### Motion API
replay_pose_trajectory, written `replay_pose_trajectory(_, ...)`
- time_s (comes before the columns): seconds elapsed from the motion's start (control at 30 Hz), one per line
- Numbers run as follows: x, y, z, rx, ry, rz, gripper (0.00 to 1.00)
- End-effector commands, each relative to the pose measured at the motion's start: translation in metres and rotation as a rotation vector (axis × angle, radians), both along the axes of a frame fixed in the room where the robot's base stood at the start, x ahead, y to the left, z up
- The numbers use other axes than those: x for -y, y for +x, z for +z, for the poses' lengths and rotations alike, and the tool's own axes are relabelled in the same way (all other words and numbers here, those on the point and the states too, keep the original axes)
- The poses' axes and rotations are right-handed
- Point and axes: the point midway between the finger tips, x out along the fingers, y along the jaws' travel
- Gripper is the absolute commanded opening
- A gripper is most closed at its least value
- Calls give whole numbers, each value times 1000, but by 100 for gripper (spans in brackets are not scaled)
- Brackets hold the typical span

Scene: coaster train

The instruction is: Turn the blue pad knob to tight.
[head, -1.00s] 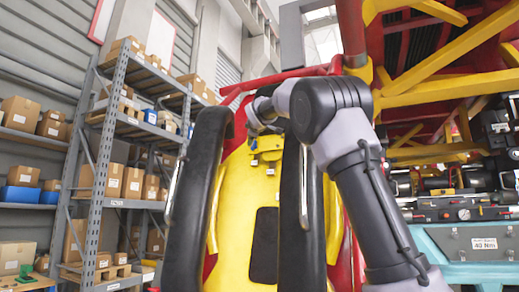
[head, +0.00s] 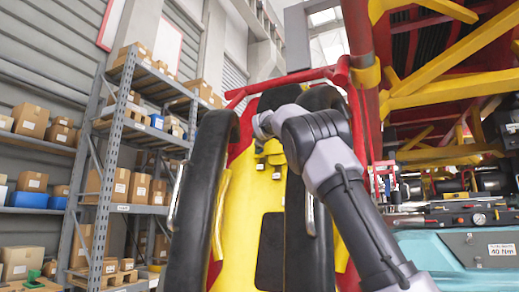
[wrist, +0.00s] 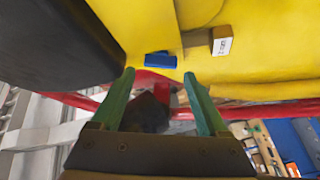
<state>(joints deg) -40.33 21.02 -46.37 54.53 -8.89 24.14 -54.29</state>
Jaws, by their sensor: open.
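A small blue block (wrist: 160,59), which looks like the blue pad knob, sits on the yellow seat back (wrist: 280,45) in the wrist view. My gripper (wrist: 158,75) has its two green fingers apart and empty. In that picture the fingertips lie just below the blue block, one on each side. The gap between the fingertips and the block is hard to judge. In the head view my wrist covers this spot on the yellow seat back (head: 238,205), and neither the blue block nor my fingers can be made out.
A small block with a white label (wrist: 222,41) sits right of the blue one. A black padded restraint (head: 205,185) stands left of the seat, another (head: 318,235) right. A shelf rack (head: 120,130) with boxes is farther left. A teal bench (head: 480,250) is at right.

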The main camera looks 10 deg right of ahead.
Motion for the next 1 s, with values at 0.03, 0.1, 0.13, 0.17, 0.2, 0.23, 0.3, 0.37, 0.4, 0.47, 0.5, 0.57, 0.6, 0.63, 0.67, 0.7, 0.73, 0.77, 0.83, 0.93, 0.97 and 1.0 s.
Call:
replay_pose_trajectory(0.03,2,9,-1,0,-2,-4,78)
replay_pose_trajectory(0.1,3,17,-1,0,-2,-2,78)
replay_pose_trajectory(0.13,4,21,-2,-1,-1,-2,78)
replay_pose_trajectory(0.17,3,24,-1,0,-1,-2,78)
replay_pose_trajectory(0.2,3,29,-1,1,-3,-3,78)
replay_pose_trajectory(0.23,3,31,0,1,-3,-3,78)
replay_pose_trajectory(0.3,4,37,-1,0,-1,-1,78)
replay_pose_trajectory(0.37,4,40,0,1,-2,0,78)
replay_pose_trajectory(0.4,4,42,-1,1,-2,0,78)
replay_pose_trajectory(0.47,4,44,-1,-1,0,0,78)
replay_pose_trajectory(0.5,4,44,-1,-1,0,1,78)
replay_pose_trajectory(0.57,4,45,-1,-1,0,2,78)
replay_pose_trajectory(0.6,4,45,-1,-1,0,2,78)
replay_pose_trajectory(0.63,4,45,-1,-1,0,2,78)
replay_pose_trajectory(0.67,4,45,-1,-1,0,2,78)
replay_pose_trajectory(0.7,4,45,-1,-1,0,2,78)
replay_pose_trajectory(0.73,4,45,-1,-1,0,2,78)
replay_pose_trajectory(0.77,4,45,-1,-1,0,2,78)
replay_pose_trajectory(0.83,4,45,-1,-1,0,2,51)
replay_pose_trajectory(0.93,4,45,-1,-1,0,2,12)
replay_pose_trajectory(0.97,4,45,-1,-1,0,2,9)
replay_pose_trajectory(1.0,4,45,-1,-1,0,2,9)
